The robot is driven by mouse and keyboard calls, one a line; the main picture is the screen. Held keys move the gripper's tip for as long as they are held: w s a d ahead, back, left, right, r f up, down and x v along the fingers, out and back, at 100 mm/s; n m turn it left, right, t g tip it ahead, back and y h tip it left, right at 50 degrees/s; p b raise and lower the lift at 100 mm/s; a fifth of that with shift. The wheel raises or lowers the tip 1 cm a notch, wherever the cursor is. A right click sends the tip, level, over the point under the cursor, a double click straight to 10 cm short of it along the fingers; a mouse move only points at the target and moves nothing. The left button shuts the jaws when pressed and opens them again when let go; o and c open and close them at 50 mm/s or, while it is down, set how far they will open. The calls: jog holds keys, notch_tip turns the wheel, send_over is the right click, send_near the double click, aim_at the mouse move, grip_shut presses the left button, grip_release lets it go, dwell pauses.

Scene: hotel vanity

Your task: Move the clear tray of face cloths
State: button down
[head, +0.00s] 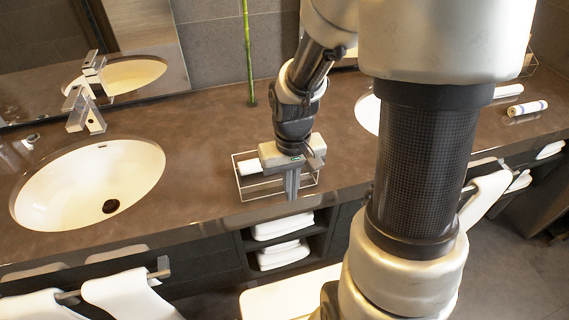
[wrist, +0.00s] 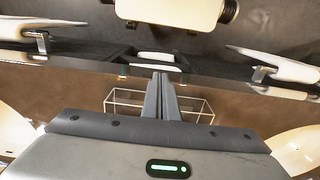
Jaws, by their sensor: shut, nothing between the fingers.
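The clear tray (head: 258,189) is a see-through box with pale edges on the brown counter, near its front edge between the two sinks. A white face cloth (head: 248,168) shows at its left end; the rest of its contents is hidden behind my gripper. My gripper (head: 292,197) points down over the tray's front part, its fingers together and empty. In the wrist view, the tray (wrist: 126,97) shows on both sides of my shut fingers (wrist: 163,76). I cannot tell whether the fingers touch its wall.
A white sink (head: 62,190) with a square faucet (head: 84,108) is at left, and another sink (head: 367,113) is partly hidden at right. A green bamboo stalk (head: 248,55) stands behind the tray. Rolled towels (head: 527,108) lie far right. Folded towels (head: 281,228) fill shelves below the counter.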

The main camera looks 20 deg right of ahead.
jog(key=w+f, duration=0.2)
jog(key=f, duration=0.1)
jog(key=w+f, duration=0.1)
jog(key=shift+f, duration=0.35)
jog(key=shift+w, duration=0.45)
